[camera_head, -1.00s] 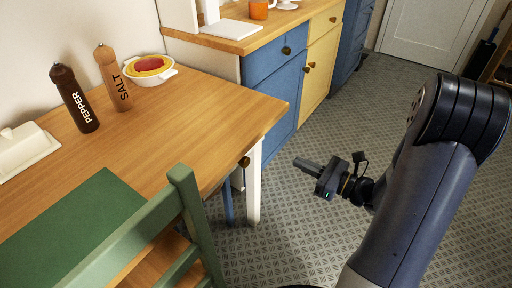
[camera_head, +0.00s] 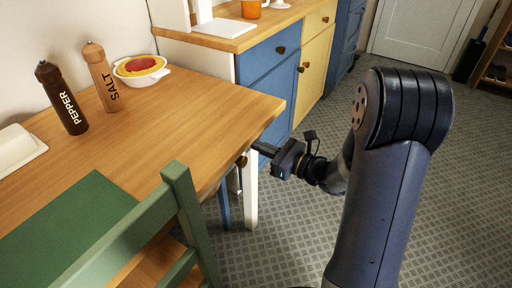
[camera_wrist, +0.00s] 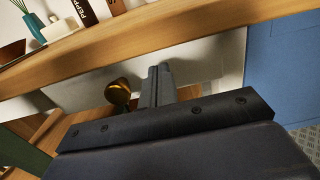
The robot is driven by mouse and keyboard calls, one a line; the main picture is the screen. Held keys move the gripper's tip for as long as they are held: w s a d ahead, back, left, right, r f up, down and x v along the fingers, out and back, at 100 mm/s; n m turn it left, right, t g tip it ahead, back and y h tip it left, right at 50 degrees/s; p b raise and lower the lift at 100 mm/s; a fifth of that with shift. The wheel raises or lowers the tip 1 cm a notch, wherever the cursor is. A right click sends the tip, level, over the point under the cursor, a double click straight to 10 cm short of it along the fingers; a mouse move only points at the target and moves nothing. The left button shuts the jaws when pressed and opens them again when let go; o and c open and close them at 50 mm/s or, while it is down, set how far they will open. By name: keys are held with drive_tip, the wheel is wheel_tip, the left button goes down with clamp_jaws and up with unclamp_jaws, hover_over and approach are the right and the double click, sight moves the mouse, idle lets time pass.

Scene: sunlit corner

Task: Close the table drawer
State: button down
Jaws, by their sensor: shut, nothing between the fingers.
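The wooden table (camera_head: 190,105) has a drawer under its right end. The drawer's brass knob (camera_head: 242,161) shows just below the tabletop edge, and it also shows in the wrist view (camera_wrist: 118,92). The pale drawer front (camera_wrist: 205,72) lies under the tabletop edge in the wrist view. How far the drawer stands out is hard to tell. My gripper (camera_head: 262,148) is shut and empty, its fingers pointing at the table end near the knob. In the wrist view the shut fingers (camera_wrist: 160,78) are right of the knob, apart from it in the picture; contact with the front cannot be told.
A green chair (camera_head: 178,195) stands in front of the table. A pepper mill (camera_head: 62,98), a salt mill (camera_head: 103,77) and a white bowl (camera_head: 142,72) stand on the tabletop. A blue and yellow cabinet (camera_head: 268,62) stands behind. The floor at right is clear.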

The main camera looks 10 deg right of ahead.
drive_tip(key=shift+x, duration=1)
drive_tip(key=x, duration=0.4)
drive_tip(key=shift+w+a+r, duration=0.15)
drive_tip(key=shift+w+a, duration=0.05)
